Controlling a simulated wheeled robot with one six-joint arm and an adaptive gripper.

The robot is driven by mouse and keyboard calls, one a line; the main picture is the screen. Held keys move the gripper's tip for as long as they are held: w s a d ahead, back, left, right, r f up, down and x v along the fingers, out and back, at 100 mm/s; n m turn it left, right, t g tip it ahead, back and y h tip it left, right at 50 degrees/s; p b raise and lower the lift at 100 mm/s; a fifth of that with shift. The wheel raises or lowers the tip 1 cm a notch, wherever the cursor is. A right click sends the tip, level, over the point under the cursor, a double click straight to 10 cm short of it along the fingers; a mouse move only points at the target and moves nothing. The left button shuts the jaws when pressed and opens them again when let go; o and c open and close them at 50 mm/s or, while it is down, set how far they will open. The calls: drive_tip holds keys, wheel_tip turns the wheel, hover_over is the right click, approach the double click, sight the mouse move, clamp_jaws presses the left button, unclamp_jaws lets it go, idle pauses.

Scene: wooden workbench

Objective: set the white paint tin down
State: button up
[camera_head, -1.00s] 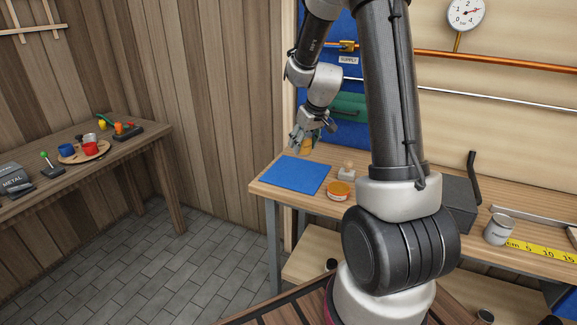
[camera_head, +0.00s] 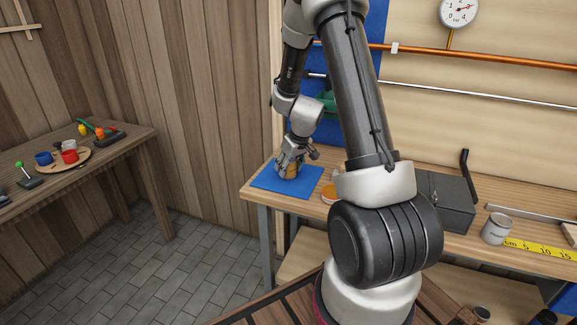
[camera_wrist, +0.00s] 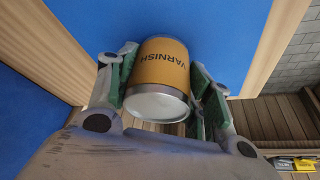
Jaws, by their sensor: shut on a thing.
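My gripper (camera_head: 289,165) is shut on a tin (camera_wrist: 164,65) with an orange-yellow label reading VARNISH and a pale metal end. Its pads press the tin from both sides in the wrist view. In the head view the held tin is mostly hidden by the fingers, over the blue mat (camera_head: 270,181). I cannot tell whether it touches the mat.
An orange-lidded round tin (camera_head: 328,192) sits right of the mat, partly hidden by my arm. A dark grey box (camera_head: 445,204) stands farther right. A yellow measuring tape (camera_head: 535,248) lies near the front edge. The mat's front is clear.

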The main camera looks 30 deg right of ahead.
drive_tip(key=o, duration=1.2)
drive_tip(key=shift+f, duration=0.1)
drive_tip(key=s+a+v, duration=0.1)
drive_tip(key=a+v, duration=0.1)
drive_tip(key=v, duration=0.9)
drive_tip(key=s+a+f+v, duration=0.1)
drive_tip(key=a+v, duration=0.2)
drive_tip(key=v, duration=0.8)
drive_tip(key=shift+m, duration=0.6)
drive_tip(key=shift+s+a+r, duration=0.5)
drive_tip(key=shift+s+r, duration=0.8)
drive_tip(key=shift+s, duration=2.2)
drive_tip(key=shift+s+a+r, duration=0.55)
drive_tip(key=shift+s+r, duration=0.8)
drive_tip(key=shift+s, duration=2.15)
drive_tip(key=shift+s+a+r, duration=0.5)
drive_tip(key=shift+s+r, duration=0.8)
drive_tip(key=shift+s, duration=2.25)
